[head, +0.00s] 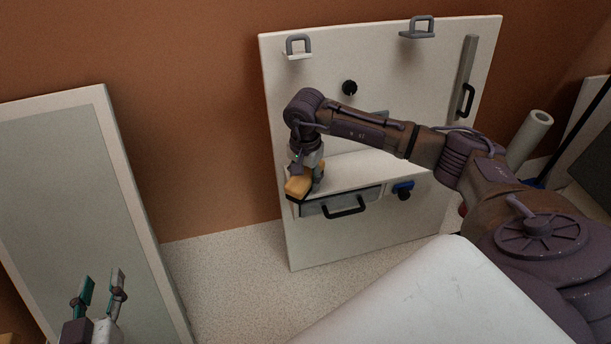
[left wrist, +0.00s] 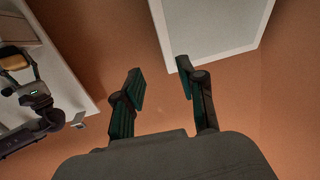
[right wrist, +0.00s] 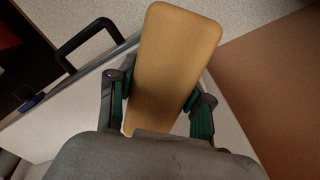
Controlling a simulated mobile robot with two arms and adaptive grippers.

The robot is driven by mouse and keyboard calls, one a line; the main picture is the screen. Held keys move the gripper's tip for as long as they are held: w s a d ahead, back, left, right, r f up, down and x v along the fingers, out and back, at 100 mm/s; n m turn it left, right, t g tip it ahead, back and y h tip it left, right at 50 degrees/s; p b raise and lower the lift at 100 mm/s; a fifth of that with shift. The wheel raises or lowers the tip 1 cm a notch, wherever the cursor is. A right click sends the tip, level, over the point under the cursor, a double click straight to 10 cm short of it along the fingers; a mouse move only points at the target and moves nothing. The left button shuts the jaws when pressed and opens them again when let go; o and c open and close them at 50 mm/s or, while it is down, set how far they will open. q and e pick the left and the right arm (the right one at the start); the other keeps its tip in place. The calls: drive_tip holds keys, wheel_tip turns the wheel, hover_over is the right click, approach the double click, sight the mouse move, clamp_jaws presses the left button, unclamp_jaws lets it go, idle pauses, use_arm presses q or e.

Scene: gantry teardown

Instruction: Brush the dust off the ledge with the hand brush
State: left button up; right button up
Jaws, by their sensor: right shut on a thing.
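The hand brush (head: 298,187) has a yellow-tan wooden back and dark bristles below it. My right gripper (head: 308,176) is shut on it at the left end of the ledge (head: 350,174) on the white panel. In the right wrist view the brush (right wrist: 175,65) fills the space between the fingers of my right gripper (right wrist: 160,95), with the ledge partly hidden behind it. I cannot make out dust on the ledge. My left gripper (head: 101,287) is empty with its fingers apart, at lower left; it also shows in the left wrist view (left wrist: 160,85).
A framed board (head: 60,180) leans at left. A white surface (head: 440,300) is in front.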

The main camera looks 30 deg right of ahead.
sight(307, 172)
drive_tip(key=shift+d+r, duration=0.2)
drive_tip(key=shift+r, duration=0.85)
drive_tip(key=shift+r+p, duration=0.7)
drive_tip(key=shift+p, duration=0.05)
drive_tip(key=shift+r+p, duration=0.4)
drive_tip(key=shift+r, duration=0.1)
drive_tip(key=shift+r+p, duration=0.45)
drive_tip(key=shift+r, duration=0.3)
drive_tip(key=shift+r+p, duration=0.75)
drive_tip(key=shift+r, duration=0.3)
use_arm(q)
drive_tip(key=s+a+f+g+y, duration=0.1)
drive_tip(key=s+a+f+g, duration=0.1)
drive_tip(key=s+f+g, duration=0.3)
drive_tip(key=s+a+f+n+g+y, duration=0.1)
drive_tip(key=s+f+g, duration=0.4)
drive_tip(key=s, duration=0.6)
drive_tip(key=shift+s+a+f+g+y, duration=0.25)
drive_tip(key=shift+a+g+y, duration=0.4)
drive_tip(key=shift+a, duration=0.4)
